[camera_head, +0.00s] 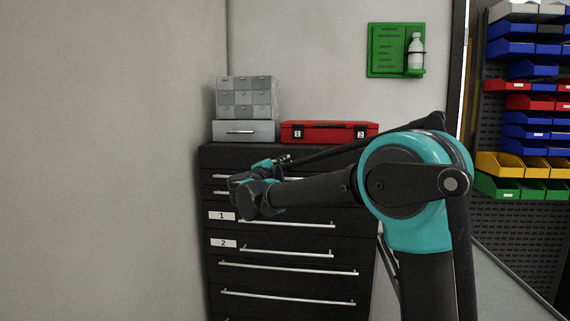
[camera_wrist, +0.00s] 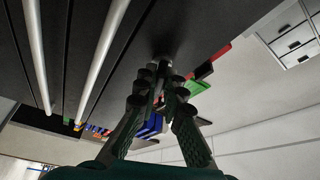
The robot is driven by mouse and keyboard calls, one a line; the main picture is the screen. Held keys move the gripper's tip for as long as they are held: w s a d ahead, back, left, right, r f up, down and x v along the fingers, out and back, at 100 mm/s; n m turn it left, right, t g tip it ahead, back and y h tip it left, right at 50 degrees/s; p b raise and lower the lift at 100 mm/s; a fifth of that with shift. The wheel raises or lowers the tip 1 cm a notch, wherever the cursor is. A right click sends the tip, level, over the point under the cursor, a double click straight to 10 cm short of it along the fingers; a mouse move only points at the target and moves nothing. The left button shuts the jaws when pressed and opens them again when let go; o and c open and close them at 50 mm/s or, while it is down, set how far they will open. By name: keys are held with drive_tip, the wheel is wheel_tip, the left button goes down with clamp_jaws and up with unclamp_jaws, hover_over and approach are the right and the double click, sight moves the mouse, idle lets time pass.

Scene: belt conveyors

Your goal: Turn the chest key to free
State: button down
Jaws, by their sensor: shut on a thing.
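The black drawer chest (camera_head: 290,250) stands against the wall in the head view, with long silver handles and labels 1 and 2. Its dark front also fills the upper left of the wrist view (camera_wrist: 140,20). My gripper (camera_wrist: 163,76) reaches up to this front, with its fingertips close together on a small dark grey piece, apparently the chest key (camera_wrist: 163,60). The fingers cover most of the key, so its turn angle cannot be read. In the head view my arm hides the fingertips and the key.
A grey small-parts cabinet (camera_head: 246,97) and a red case (camera_head: 329,132) stand on top of the chest. Drawer handles (camera_wrist: 103,55) run close beside my gripper. A green board (camera_head: 395,50) hangs on the wall. Coloured bins (camera_head: 530,130) stand at the right.

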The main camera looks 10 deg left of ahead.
drive_tip(key=shift+m+g, duration=0.8)
drive_tip(key=shift+m, duration=1.4)
drive_tip(key=c, duration=1.6)
unclamp_jaws()
drive_tip(key=shift+c, duration=0.2)
drive_tip(key=v, duration=1.2)
drive_tip(key=shift+r, duration=0.1)
